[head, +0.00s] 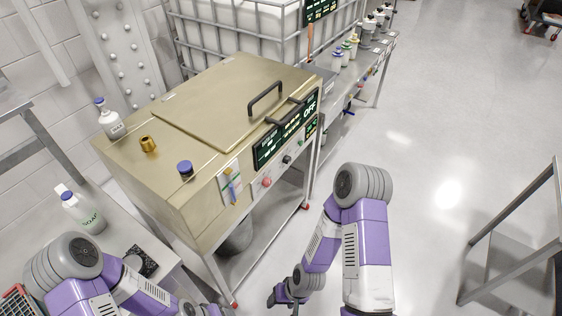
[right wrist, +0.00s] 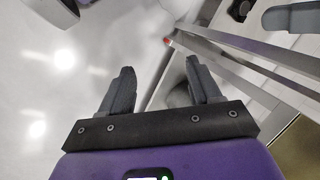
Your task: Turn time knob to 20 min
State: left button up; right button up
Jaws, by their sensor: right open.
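The brass-coloured machine (head: 190,190) stands left of centre in the head view, its control panel facing right. The panel has dark displays (head: 276,143), one reading OFF, with a black knob (head: 286,159) and a red knob or button (head: 267,182) below. I cannot read which control is the time knob or its setting. My right gripper (head: 283,298) is low in the head view, below and apart from the panel. In the right wrist view its two fingers (right wrist: 160,82) are spread, with nothing between them. My left arm enters at lower left; its gripper is out of view.
A white bottle (head: 113,122), a brass fitting (head: 148,144) and a blue-capped jar (head: 185,169) stand on the machine top. A soap bottle (head: 84,213) stands on the left bench. A metal frame (head: 520,215) stands at right. The floor between is clear.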

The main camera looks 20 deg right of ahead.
aim_at(287, 159)
jog(key=z, duration=2.1)
jog(key=i, duration=1.15)
jog(key=u, duration=2.7)
